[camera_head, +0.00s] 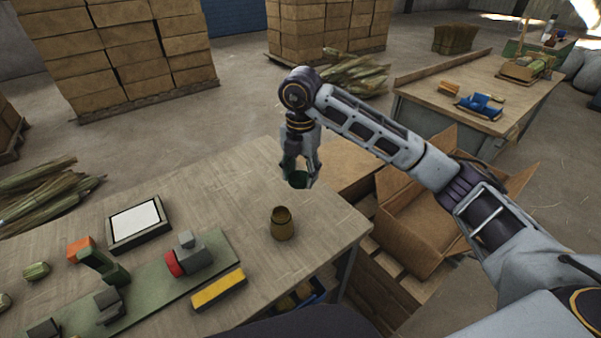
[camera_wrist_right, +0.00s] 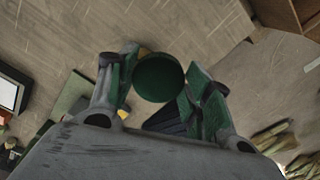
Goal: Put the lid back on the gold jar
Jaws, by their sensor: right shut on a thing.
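The gold jar (camera_head: 282,224) stands upright on the wooden table, near its right end. Its mouth looks open and dark. My right gripper (camera_head: 299,178) is shut on a dark green round lid (camera_head: 298,180), held behind and slightly right of the jar, apart from it in the head view. In the right wrist view the lid (camera_wrist_right: 158,77) sits between the two fingers (camera_wrist_right: 160,88) and hides most of what lies behind it. A bit of yellow shows beside the lid there; I cannot tell what it is. My left gripper is not in view.
On the table (camera_head: 190,190) are a framed white panel (camera_head: 137,222), a green board with a red-and-grey device (camera_head: 188,258), and a yellow block (camera_head: 218,289). An open cardboard box (camera_head: 415,225) stands right of the table. The tabletop around the jar is clear.

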